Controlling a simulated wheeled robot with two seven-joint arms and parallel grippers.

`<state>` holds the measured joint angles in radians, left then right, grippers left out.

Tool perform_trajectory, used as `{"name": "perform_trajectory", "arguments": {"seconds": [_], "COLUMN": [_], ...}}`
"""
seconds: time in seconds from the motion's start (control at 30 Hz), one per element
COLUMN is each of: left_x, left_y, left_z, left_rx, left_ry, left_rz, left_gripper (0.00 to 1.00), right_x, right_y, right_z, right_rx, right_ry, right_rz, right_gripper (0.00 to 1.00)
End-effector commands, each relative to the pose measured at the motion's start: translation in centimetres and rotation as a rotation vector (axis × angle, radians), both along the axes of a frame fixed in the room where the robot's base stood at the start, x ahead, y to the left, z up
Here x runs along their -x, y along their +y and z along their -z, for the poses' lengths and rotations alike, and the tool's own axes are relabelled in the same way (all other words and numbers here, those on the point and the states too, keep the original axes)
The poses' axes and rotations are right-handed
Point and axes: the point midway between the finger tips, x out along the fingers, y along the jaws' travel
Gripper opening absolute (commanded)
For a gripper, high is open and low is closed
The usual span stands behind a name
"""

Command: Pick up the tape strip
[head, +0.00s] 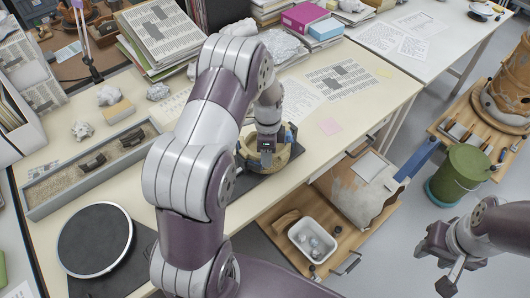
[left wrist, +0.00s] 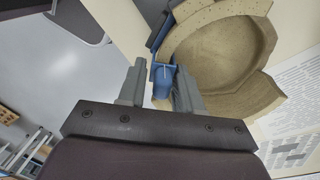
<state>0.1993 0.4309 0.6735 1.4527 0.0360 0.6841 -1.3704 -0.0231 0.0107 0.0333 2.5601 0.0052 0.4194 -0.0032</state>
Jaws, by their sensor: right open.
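My left gripper (head: 266,147) is over the back rim of a tan, broken-edged pot (head: 275,160) on the bench. In the left wrist view its two fingers (left wrist: 160,88) stand apart, beside the pot (left wrist: 222,55). A blue block (left wrist: 161,76) shows between and beyond the fingers, close to the right one; I cannot tell whether they touch. A thin pale strip (left wrist: 166,69) shows at the block, perhaps the tape strip; it is too small to be sure. My right gripper (head: 442,268) is open and empty over the floor at the lower right.
A sand tray (head: 60,187) with dark sherds and a round black turntable (head: 95,240) are at the left. A white tub (head: 312,240) sits in a lower drawer. A green bin (head: 460,172) stands right.

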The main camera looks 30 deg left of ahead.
Motion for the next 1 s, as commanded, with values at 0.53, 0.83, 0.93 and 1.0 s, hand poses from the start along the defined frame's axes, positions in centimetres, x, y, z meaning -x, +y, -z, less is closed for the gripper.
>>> {"name": "perform_trajectory", "arguments": {"seconds": [0.53,0.83,0.93,1.0], "left_x": [0.0,-0.4,-0.7,-0.8], "left_y": [0.0,-3.1,-5.6,-7.4], "left_z": [-1.1,-5.7,-7.3,-8.3], "left_rx": [0.000,0.001,0.001,0.001], "left_ry": [0.000,-0.002,-0.002,-0.003], "left_rz": [0.000,0.006,0.006,0.007], "left_gripper": [0.12,0.12,0.12,0.12], "right_x": [0.0,0.0,0.0,0.0], "right_y": [0.0,0.0,0.0,0.0], "right_z": [0.2,0.8,1.0,1.1], "right_rx": [0.000,0.000,0.000,0.000], "right_ry": [0.000,0.000,0.000,0.000], "right_rz": [0.000,0.000,0.000,0.000], "right_gripper": [0.43,0.43,0.43,0.43]}}
